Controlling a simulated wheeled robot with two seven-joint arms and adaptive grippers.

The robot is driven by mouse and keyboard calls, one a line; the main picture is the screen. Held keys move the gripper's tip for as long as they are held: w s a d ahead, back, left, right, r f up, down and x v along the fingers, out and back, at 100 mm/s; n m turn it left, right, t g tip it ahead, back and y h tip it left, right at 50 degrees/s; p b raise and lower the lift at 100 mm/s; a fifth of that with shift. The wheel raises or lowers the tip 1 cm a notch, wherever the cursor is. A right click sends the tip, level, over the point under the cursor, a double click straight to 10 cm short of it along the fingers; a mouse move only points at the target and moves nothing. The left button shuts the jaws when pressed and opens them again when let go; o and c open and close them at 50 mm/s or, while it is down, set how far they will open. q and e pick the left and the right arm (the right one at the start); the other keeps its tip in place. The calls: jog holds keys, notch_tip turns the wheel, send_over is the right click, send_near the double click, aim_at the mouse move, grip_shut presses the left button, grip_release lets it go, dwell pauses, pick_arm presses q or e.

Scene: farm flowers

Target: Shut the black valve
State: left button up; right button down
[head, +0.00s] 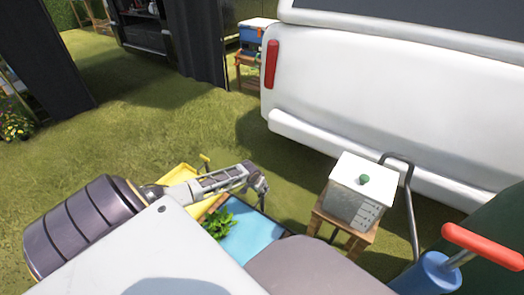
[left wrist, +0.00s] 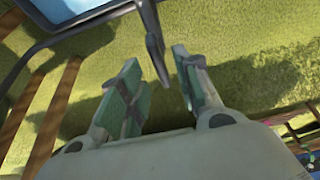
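My left gripper (head: 259,183) is above the far edge of a blue-filled, dark-rimmed tray (head: 250,243). In the left wrist view the gripper (left wrist: 156,56) is open, its two green-padded fingers apart. A dark flat lever (left wrist: 154,42), likely the black valve's handle, hangs from the tray's dark rim (left wrist: 88,20). Its free end reaches into the gap between the fingers, and I see no clear contact. In the head view I cannot make out the valve near the gripper. My right gripper is not in view.
A white box with a green knob (head: 364,180) stands on a wooden stool (head: 343,228) to the right. A blue pump with a red handle (head: 483,245) is at lower right. A yellow container (head: 182,178) and a green plant (head: 219,222) are near my arm. A white vehicle (head: 390,90) stands behind.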

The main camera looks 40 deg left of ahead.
pick_arm(q)
jog(key=shift+b+x, duration=0.7)
jog(key=shift+x, duration=0.6)
grip_shut()
